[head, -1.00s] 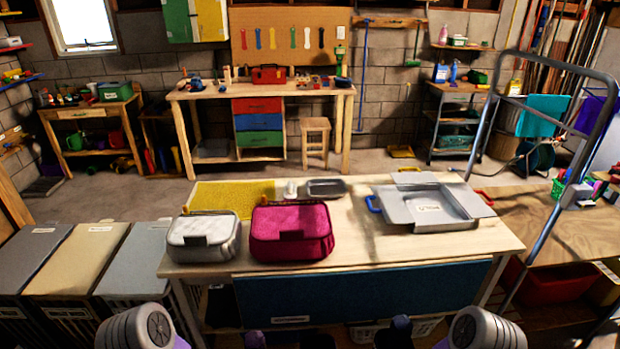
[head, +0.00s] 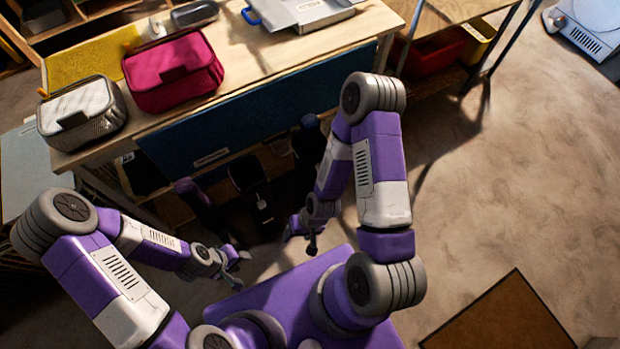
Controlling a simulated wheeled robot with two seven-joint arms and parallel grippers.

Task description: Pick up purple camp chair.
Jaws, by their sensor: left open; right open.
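A narrow, dark purple upright bundle (head: 190,192), which looks like the folded purple camp chair, stands in shadow at the table's front edge. Its lower part is hard to make out in the dark. My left gripper (head: 242,268) is open and empty, lower and to the right of the bundle in the picture, apart from it. My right gripper (head: 301,239) is open and empty, further right, below a dark blue bundle (head: 308,138).
A black item (head: 248,172) stands between the purple and blue bundles. The wooden table (head: 290,65) above holds a magenta bag (head: 172,75) and a grey bag (head: 82,115). Open floor (head: 500,190) lies to the right, with a brown mat (head: 505,318).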

